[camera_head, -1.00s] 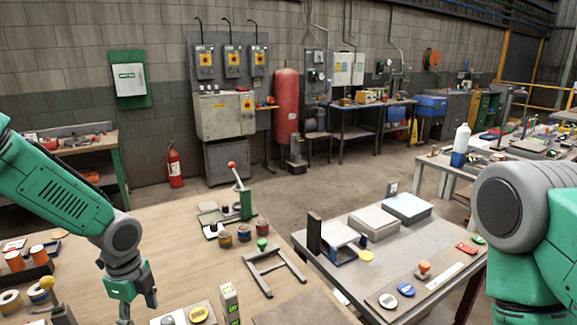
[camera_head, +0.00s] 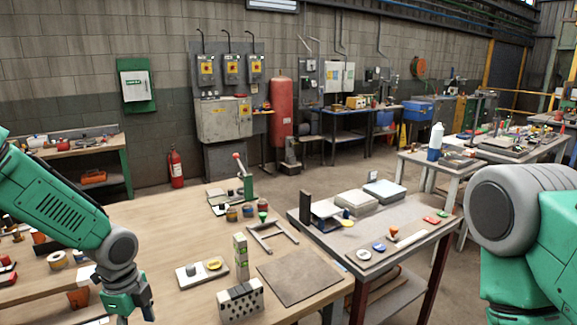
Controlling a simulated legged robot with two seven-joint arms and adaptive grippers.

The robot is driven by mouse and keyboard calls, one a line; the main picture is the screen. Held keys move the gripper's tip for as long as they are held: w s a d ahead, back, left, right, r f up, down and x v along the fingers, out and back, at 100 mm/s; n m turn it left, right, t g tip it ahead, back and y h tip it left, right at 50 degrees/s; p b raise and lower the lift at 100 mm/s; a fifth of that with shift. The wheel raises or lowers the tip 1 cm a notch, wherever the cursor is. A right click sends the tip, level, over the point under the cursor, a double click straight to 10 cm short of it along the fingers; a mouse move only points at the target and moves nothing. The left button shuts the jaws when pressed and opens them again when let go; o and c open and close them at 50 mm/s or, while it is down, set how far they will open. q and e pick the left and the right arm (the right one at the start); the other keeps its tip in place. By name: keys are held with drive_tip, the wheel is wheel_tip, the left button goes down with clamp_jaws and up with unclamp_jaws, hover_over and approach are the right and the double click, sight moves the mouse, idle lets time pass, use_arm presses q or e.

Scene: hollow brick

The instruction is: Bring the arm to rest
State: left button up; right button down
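My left arm comes in from the left. Its green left gripper (camera_head: 126,294) hangs over the wooden table (camera_head: 150,232) at the bottom edge, pointing down. Its fingertips are cut off by the frame, so I cannot tell whether it is open or shut. My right arm (camera_head: 510,215) fills the right edge; its gripper is out of view. A grey hollow brick (camera_head: 240,303) with dark holes lies on the table at the bottom, to the right of my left gripper and apart from it.
A grey frame (camera_head: 272,236) sits farther back. A second, grey table (camera_head: 345,258) stands to the right with boxes and discs.

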use_arm(q)
drive_tip(key=s+d+f+n+h+b, duration=0.1)
drive_tip(key=s+d+f+n+b, duration=0.3)
drive_tip(key=s+f, duration=0.45)
drive_tip(key=s+d+f+n+h+b, duration=0.1)
drive_tip(key=s+d+f+n, duration=0.2)
drive_tip(key=s+f+n, duration=0.35)
drive_tip(key=s+a+f+n+y+b, duration=0.1)
drive_tip(key=s+a+f+n+b, duration=0.1)
drive_tip(key=s+f+n, duration=0.2)
drive_tip(key=s+a+f+n+y+b, duration=0.1)
drive_tip(key=s+f+n, duration=0.3)
drive_tip(key=s, duration=0.6)
drive_tip(key=shift+a+f+t+b, duration=0.3)
drive_tip(key=shift+a+f+b, duration=0.05)
drive_tip(key=shift+a+b, duration=0.25)
use_arm(e)
wheel_tip(320, 180, down, 10)
drive_tip(key=shift+w+r, duration=0.2)
drive_tip(key=shift+w, duration=0.15)
use_arm(q)
drive_tip(key=shift+w+n, duration=0.15)
drive_tip(key=shift+n, duration=0.1)
